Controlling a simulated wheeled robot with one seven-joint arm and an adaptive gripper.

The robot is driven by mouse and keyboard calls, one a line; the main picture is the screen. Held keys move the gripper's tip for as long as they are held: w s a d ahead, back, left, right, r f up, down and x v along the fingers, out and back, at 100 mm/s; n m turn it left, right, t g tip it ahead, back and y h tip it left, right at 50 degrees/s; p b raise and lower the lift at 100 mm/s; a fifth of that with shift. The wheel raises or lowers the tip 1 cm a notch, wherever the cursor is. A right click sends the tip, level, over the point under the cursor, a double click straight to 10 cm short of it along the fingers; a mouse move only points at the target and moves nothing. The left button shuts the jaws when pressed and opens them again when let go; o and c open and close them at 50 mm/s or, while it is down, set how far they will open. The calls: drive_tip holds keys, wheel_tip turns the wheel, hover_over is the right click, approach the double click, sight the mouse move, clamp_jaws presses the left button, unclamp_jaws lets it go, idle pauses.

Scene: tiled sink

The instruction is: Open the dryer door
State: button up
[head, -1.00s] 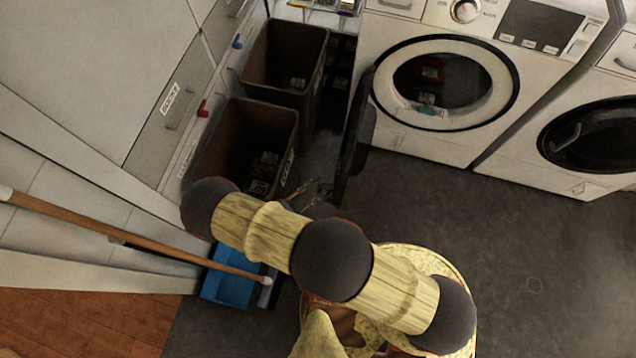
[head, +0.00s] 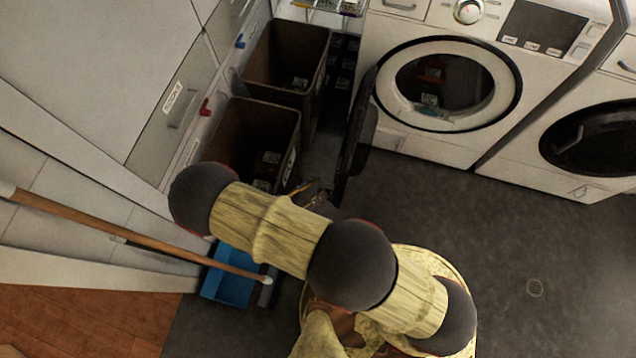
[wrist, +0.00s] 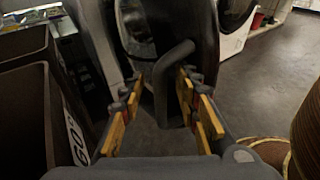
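The left white front-loading machine (head: 375,53) has its round door (head: 358,135) swung wide open to the left, seen nearly edge-on. Its round opening (head: 447,84) is exposed. No label shows which machine is the dryer. My gripper (head: 310,193) is low beside the open door, partly hidden behind my arm. In the wrist view, my gripper (wrist: 162,100) is open, its yellow-padded fingers apart on either side of a dark bent door handle (wrist: 170,75). The dark door (wrist: 205,30) is just beyond; I cannot tell whether a finger touches the handle.
A second machine, its dark door (head: 592,138) shut, stands at the right. Two brown bins (head: 286,55) (head: 235,135) stand close left of the open door. Grey floor (head: 500,250) is clear at the right.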

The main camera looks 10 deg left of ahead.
drive_tip(key=s+a+b, duration=0.1)
drive_tip(key=a+b, duration=0.1)
drive_tip(key=a, duration=0.6)
drive_tip(key=shift+a+b, duration=0.35)
drive_tip(key=shift+b, duration=0.05)
idle(0.4)
drive_tip(key=shift+r, duration=0.1)
idle(0.6)
